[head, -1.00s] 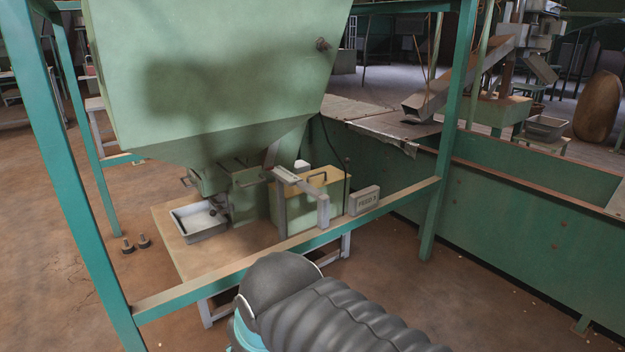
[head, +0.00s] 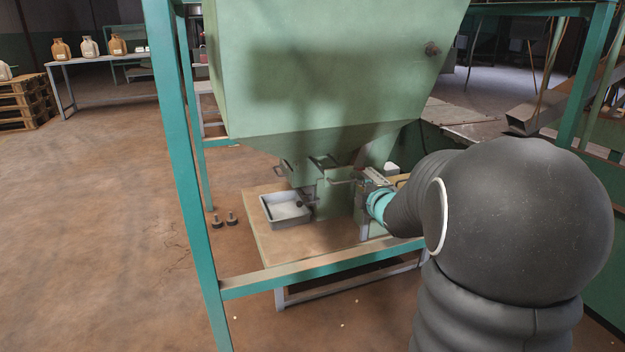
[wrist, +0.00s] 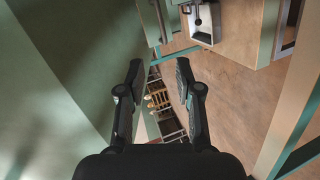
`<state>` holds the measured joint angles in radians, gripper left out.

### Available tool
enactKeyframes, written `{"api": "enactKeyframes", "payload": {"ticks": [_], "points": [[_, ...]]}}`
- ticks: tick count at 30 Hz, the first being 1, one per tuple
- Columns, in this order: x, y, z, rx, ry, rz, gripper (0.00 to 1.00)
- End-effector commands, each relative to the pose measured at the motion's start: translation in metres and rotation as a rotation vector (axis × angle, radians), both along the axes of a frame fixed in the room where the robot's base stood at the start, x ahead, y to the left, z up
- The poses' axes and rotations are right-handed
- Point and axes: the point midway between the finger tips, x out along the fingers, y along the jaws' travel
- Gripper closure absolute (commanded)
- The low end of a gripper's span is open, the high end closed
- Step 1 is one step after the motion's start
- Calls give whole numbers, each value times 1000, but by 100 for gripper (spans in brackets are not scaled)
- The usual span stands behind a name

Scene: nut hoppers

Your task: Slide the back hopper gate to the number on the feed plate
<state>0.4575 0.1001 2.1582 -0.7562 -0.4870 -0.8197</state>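The pale green hopper (head: 335,75) fills the upper middle of the head view, and its wall (wrist: 85,50) runs along the left of the wrist view. Under it is a small metal outlet assembly (head: 325,178) with a dark knob (head: 299,204) over the tray. A grey metal strip (head: 377,177) sits beside my teal wrist ring; I cannot tell whether it is the gate. My gripper (wrist: 159,70) is open, with nothing between its fingers. In the head view, my arm hides most of the gripper. The feed plate shows in neither current view.
A white-lined tray (head: 286,210) stands on a low table (head: 300,246) under the outlet; it also shows in the wrist view (wrist: 202,28). A teal frame post (head: 197,190) and cross rail (head: 310,268) stand in front. Open floor (head: 100,230) lies to the left.

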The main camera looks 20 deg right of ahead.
Motion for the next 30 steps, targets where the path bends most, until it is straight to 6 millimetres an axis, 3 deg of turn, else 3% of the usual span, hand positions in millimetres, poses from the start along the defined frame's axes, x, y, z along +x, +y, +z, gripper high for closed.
{"api": "enactKeyframes", "payload": {"ticks": [4,14,30], "points": [[18,-16,-16,-103,-43,113,66],[37,-20,-28,-168,-80,194,66],[129,-16,-48,-166,-79,191,66]]}}
